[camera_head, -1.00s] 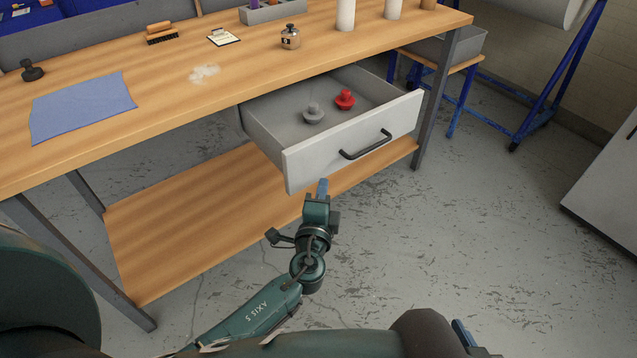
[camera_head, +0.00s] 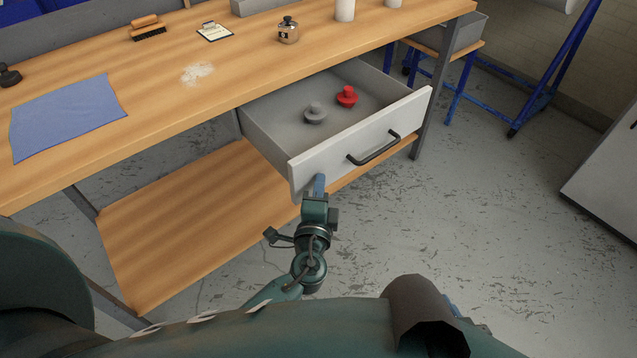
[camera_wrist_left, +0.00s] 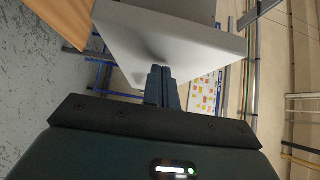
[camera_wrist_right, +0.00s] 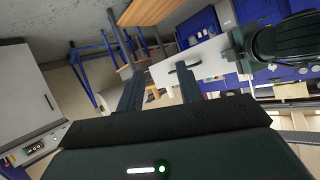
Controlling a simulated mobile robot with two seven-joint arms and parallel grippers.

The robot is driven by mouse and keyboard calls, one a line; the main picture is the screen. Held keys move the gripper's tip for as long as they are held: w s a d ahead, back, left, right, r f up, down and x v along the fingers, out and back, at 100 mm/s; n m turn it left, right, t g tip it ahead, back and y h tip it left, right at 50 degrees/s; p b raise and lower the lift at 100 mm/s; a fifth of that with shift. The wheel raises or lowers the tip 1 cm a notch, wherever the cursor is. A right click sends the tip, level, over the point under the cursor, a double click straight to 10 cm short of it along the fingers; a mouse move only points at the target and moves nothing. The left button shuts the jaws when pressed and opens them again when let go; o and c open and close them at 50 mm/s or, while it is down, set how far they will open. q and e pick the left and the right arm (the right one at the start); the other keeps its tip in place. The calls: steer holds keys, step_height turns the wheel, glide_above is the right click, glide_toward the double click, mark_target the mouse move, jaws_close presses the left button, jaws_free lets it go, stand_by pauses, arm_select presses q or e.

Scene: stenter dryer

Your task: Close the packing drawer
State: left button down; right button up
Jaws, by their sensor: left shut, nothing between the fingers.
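The packing drawer (camera_head: 352,152) under the workbench is open, pulled out toward me. Its pale front has a black bar handle (camera_head: 374,149). A grey knobbed piece (camera_head: 315,113) and a red knobbed piece (camera_head: 346,97) stand inside. My left gripper (camera_head: 319,184) is shut and empty, its fingertips at the lower left part of the drawer front. In the left wrist view the shut fingers (camera_wrist_left: 160,75) point at the pale panel (camera_wrist_left: 165,45); I cannot tell whether they touch it. My right gripper (camera_wrist_right: 160,85) is open and empty, away from the drawer, with its fingers spread.
The workbench top (camera_head: 165,100) holds a blue cloth (camera_head: 68,115), a brush (camera_head: 148,28), a clipboard (camera_head: 215,31) and a small metal pot (camera_head: 288,30). A wooden lower shelf (camera_head: 190,220) lies below. Blue-legged frames stand at the back right. The floor right of the drawer is clear.

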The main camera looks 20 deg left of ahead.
mark_target(251, 131)
steer(key=shift+r, duration=0.1)
